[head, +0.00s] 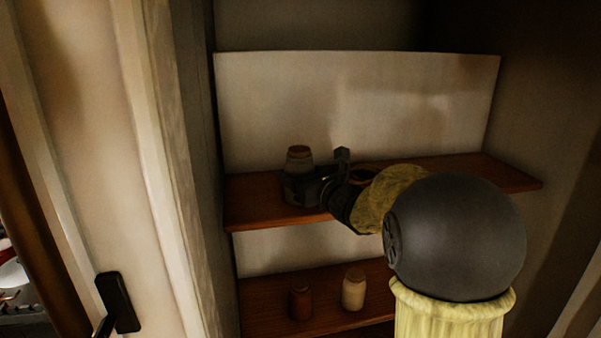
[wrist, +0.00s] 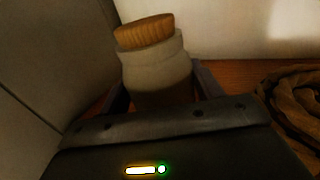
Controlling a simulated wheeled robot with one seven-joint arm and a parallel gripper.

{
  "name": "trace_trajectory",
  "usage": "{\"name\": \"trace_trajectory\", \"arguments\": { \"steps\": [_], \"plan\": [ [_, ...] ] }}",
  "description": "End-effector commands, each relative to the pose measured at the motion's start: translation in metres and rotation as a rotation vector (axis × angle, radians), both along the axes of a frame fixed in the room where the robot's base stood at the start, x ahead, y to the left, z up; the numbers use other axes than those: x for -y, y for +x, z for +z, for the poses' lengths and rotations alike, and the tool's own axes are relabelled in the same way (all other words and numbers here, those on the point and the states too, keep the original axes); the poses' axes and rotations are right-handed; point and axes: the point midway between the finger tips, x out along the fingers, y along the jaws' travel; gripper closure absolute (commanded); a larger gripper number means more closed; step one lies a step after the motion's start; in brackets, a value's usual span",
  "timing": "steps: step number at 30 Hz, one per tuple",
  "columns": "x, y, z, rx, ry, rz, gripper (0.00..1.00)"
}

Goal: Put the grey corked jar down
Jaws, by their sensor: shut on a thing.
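The grey corked jar (head: 299,161) is at the left part of the upper wooden shelf (head: 262,215), with a brown cork on top. My gripper (head: 306,188) is shut on it, with the fingers around its lower body. In the wrist view the jar (wrist: 157,75) stands between the two fingers of my gripper (wrist: 163,92) and looks slightly tilted. Its base is hidden behind my gripper, so I cannot tell whether it touches the shelf.
A brown coiled thing (wrist: 294,98) lies on the shelf right of the jar. On the lower shelf stand a reddish-brown jar (head: 300,302) and a cream jar (head: 353,290). The cupboard's side wall is close on the left. The upper shelf's right end (head: 495,172) looks clear.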

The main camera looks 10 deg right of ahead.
Motion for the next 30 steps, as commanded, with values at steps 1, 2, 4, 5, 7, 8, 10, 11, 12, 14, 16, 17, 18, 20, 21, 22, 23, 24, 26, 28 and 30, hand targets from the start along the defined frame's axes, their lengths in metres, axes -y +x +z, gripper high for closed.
{"name": "trace_trajectory", "arguments": {
  "steps": [1, 2, 4, 5, 7, 8, 10, 11, 12, 14, 16, 17, 18, 20, 21, 22, 23, 24, 26, 28, 30],
  "plan": [
    [0.0, 0.0, 0.002, 0.004, 0.001, 0.0, 0.76],
    [0.0, 0.0, 0.002, 0.004, 0.001, 0.0, 0.76],
    [0.0, 0.0, 0.002, 0.004, 0.001, 0.0, 0.76],
    [0.0, 0.0, 0.001, 0.005, 0.001, 0.0, 0.76],
    [0.0, 0.0, 0.0, 0.005, 0.0, 0.0, 0.76],
    [0.0, 0.0, -0.002, 0.001, -0.001, 0.0, 0.33],
    [0.0, 0.0, -0.001, 0.001, 0.0, 0.0, 0.2],
    [0.0, 0.0, -0.001, 0.0, 0.0, 0.0, 0.14],
    [0.0, 0.0, -0.001, 0.0, 0.0, 0.0, 0.13],
    [0.0, 0.0, -0.001, 0.0, 0.0, 0.0, 0.13],
    [0.0, 0.0, -0.001, 0.0, 0.0, 0.0, 0.13],
    [0.0, 0.0, -0.001, 0.0, 0.0, 0.0, 0.13],
    [0.0, 0.0, -0.001, 0.0, 0.0, 0.0, 0.13],
    [0.0, 0.0, -0.001, 0.0, 0.0, 0.0, 0.13],
    [0.0, 0.0, 0.0, 0.0, 0.0, 0.0, 0.13],
    [0.0, 0.0, 0.001, 0.0, 0.0, 0.0, 0.13],
    [0.0, 0.0, 0.002, 0.0, 0.0, 0.0, 0.13],
    [0.001, -0.003, 0.0, 0.001, 0.0, -0.001, 0.13],
    [0.004, -0.009, -0.002, 0.001, 0.0, -0.002, 0.13],
    [0.007, -0.017, -0.002, 0.002, 0.0, -0.001, 0.13],
    [0.011, -0.028, -0.003, 0.002, 0.0, -0.001, 0.13]
  ]
}}
